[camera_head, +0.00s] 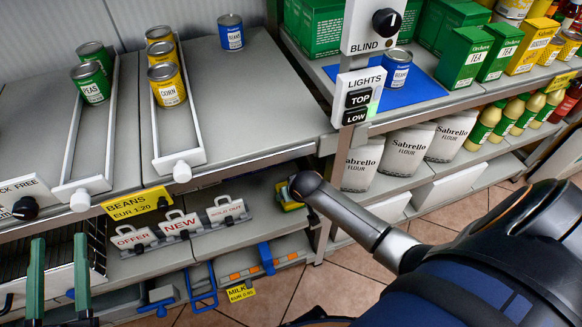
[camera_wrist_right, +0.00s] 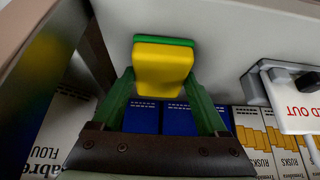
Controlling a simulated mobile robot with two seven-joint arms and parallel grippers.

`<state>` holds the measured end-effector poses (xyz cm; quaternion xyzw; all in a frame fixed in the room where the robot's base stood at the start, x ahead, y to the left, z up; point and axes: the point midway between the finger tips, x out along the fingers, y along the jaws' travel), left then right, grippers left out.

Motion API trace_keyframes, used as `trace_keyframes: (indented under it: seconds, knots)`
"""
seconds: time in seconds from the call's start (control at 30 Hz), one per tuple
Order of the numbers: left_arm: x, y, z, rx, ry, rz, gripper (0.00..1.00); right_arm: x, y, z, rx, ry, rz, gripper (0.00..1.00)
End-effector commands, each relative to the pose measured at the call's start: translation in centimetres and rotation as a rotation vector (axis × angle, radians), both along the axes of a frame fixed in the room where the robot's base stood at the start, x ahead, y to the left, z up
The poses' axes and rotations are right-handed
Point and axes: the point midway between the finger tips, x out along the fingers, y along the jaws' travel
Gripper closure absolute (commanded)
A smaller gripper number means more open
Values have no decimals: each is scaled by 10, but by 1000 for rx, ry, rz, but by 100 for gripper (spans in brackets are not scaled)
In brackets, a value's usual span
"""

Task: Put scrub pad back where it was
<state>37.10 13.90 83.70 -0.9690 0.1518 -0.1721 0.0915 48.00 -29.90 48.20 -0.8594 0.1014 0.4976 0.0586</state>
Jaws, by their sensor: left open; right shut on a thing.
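The scrub pad (camera_wrist_right: 162,70) is a yellow block with a green layer along its far edge. My right gripper (camera_wrist_right: 158,82) has its green fingers shut on the pad's two sides in the right wrist view. In the head view the pad (camera_head: 289,196) shows at the end of my right arm, over the lower shelf, right of the SOLD OUT sign (camera_head: 227,209). My right wrist hides part of it there, and I cannot tell whether it touches the shelf. My left gripper (camera_head: 59,242) is open and empty at the lower left, in front of the shelves.
The NEW sign (camera_head: 181,223) and OFFER sign (camera_head: 135,237) stand left of the SOLD OUT sign. A shelf post with a LIGHTS switch panel (camera_head: 358,95) rises close to my right wrist. Flour bags (camera_head: 404,150) stand right of it. The upper shelf holds cans in sliding trays (camera_head: 178,120).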

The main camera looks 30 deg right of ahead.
Motion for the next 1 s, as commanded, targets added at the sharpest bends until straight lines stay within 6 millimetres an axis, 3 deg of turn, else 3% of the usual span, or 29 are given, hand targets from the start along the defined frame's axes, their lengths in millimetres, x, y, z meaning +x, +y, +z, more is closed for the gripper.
trace_keyframes:
  seconds: [0.4,0.43,0.5,0.63,1.0]
  knots:
    - [-1,0,3,0,-15,-2,50,0,0,-3,0,0,0,68]
    - [-1,0,5,-1,-19,-3,50,0,0,-4,0,0,0,23]
    - [-1,0,5,-1,-20,-2,50,0,0,-3,0,0,0,15]
    - [-1,0,5,-1,-20,-2,50,0,0,-3,0,0,0,0]
    - [0,0,5,-2,-9,-1,50,-1,0,2,0,0,1,0]
